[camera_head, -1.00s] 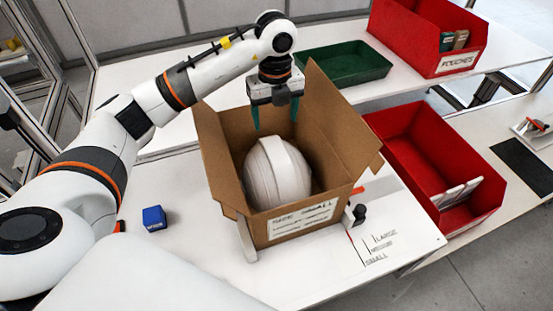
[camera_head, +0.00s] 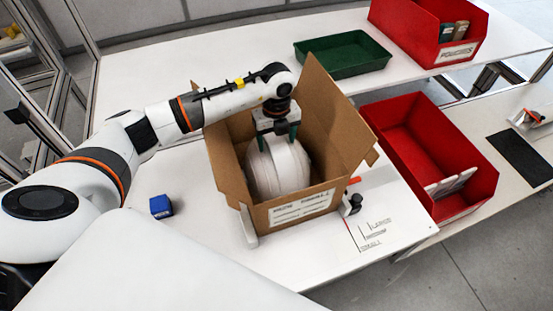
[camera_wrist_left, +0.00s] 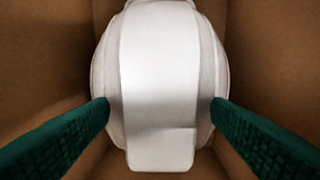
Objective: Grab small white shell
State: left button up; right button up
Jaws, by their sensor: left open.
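The white helmet shell (camera_head: 278,170) sits inside an open cardboard box (camera_head: 300,210) on the white table. In the left wrist view the shell (camera_wrist_left: 160,70) fills the middle, with a broad raised band down its centre. My left gripper (camera_head: 277,145) reaches down into the box over the shell's far part. Its green fingers are open, one on each side of the shell (camera_wrist_left: 163,108), at its near end in the wrist view; I cannot tell if they touch it. My right gripper is not in view.
The box walls (camera_wrist_left: 270,50) stand close around the shell and fingers. A small blue block (camera_head: 161,207) lies left of the box. A red bin (camera_head: 480,190) stands to the right, a green tray (camera_head: 343,68) and another red bin (camera_head: 400,30) behind.

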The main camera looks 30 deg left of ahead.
pick_arm(q)
grip_shut()
jog(key=shift+r, duration=0.1)
jog(key=shift+r, duration=0.1)
